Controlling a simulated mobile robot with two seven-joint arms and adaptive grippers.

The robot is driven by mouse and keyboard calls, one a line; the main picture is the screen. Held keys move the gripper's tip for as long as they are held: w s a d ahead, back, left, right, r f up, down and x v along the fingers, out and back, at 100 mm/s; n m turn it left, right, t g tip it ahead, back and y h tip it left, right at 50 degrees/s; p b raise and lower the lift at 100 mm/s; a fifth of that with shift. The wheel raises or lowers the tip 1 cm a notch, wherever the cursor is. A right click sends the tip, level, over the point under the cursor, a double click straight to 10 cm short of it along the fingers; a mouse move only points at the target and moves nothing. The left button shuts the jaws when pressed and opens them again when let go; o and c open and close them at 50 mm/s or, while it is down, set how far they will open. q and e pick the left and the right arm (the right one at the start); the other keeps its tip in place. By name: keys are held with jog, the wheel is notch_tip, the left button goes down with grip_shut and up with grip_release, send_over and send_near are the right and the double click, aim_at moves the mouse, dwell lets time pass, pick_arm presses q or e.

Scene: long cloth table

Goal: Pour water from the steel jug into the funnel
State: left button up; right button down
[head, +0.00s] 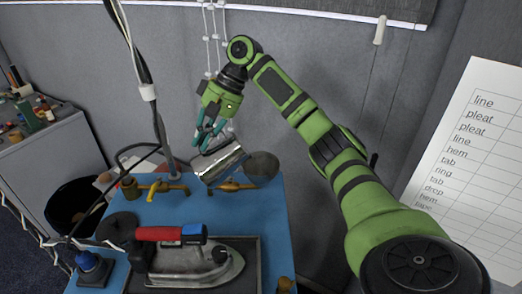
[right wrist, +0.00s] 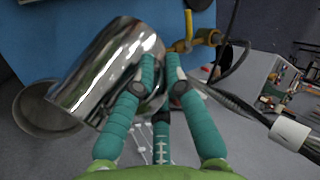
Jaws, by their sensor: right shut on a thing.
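The shiny steel jug (head: 222,162) is held in the air over the back edge of the blue table. It looks tilted in the head view. My right gripper (head: 207,140) is shut on it, and in the right wrist view the teal fingers (right wrist: 160,85) press at the side of the jug (right wrist: 105,75). A round grey dish-like thing (head: 262,168) is beside the jug in the head view and partly behind it in the right wrist view (right wrist: 42,108). I cannot tell whether it is the funnel. No water is visible. My left gripper is out of view.
The blue table (head: 262,205) holds an iron (head: 190,262) with a red and blue handle on a dark tray, brass valves (head: 155,188) and a dark blue item (head: 92,268) at the left. Cables hang at the left. A printed list (head: 475,150) is at the right.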

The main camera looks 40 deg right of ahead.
aim_at(226, 138)
jog(key=shift+d+r, duration=0.15)
jog(key=shift+r, duration=0.2)
jog(key=shift+s+d+t+y+b, duration=0.4)
jog(key=shift+d+y, duration=0.25)
jog(key=shift+y, duration=0.35)
dwell(1.9)
jog(key=shift+s+d+r+t+y, duration=0.15)
jog(key=shift+s+d+r+y, duration=0.1)
jog(key=shift+d, duration=0.25)
jog(key=shift+s+d+r+t+y, duration=0.1)
jog(key=shift+s+d+r+y, duration=0.1)
jog(key=shift+d, duration=0.3)
jog(key=shift+s+d+r+t+y, duration=0.15)
jog(key=shift+d+r+y, duration=0.1)
jog(key=shift+d, duration=0.25)
dwell(1.8)
jog(key=shift+r, duration=0.1)
dwell(0.5)
jog(key=shift+d+r+y, duration=0.15)
jog(key=shift+d+y, duration=0.1)
jog(key=shift+y, duration=0.25)
dwell(0.4)
